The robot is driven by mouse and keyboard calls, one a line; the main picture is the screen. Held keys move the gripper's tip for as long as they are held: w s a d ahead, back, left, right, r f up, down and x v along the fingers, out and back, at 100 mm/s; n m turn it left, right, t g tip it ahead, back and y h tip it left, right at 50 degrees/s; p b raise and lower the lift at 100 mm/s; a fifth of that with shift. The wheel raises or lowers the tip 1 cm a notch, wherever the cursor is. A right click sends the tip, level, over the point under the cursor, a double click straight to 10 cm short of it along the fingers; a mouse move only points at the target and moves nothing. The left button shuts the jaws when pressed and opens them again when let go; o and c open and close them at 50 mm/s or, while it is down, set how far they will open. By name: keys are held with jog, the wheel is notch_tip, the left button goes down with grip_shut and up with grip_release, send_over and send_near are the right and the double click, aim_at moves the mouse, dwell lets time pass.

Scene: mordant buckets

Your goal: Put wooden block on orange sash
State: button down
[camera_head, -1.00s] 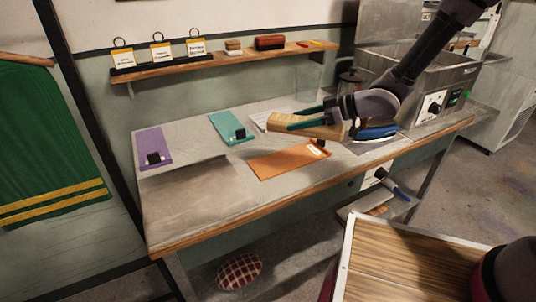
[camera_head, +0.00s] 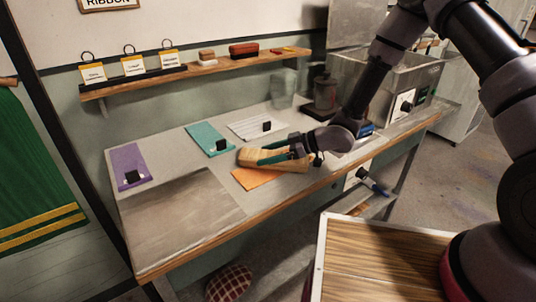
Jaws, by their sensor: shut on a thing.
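The wooden block (camera_head: 285,164) is pale tan and held in my gripper (camera_head: 268,157). My gripper is shut on it, with a teal finger along its side. The orange sash (camera_head: 254,180) lies flat on the workbench. The block is over the sash and hides much of it, so only its left and front part shows. I cannot tell whether the block touches the sash or is just above it.
A purple sash (camera_head: 128,165), a teal sash (camera_head: 209,138) and a white sash (camera_head: 255,125) lie on the bench (camera_head: 182,207), each with a small black object on it. A dark jar (camera_head: 325,94) stands behind my gripper.

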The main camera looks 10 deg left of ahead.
grip_release()
jog(key=shift+f, duration=0.1)
jog(key=shift+r, duration=0.25)
jog(key=v, duration=1.2)
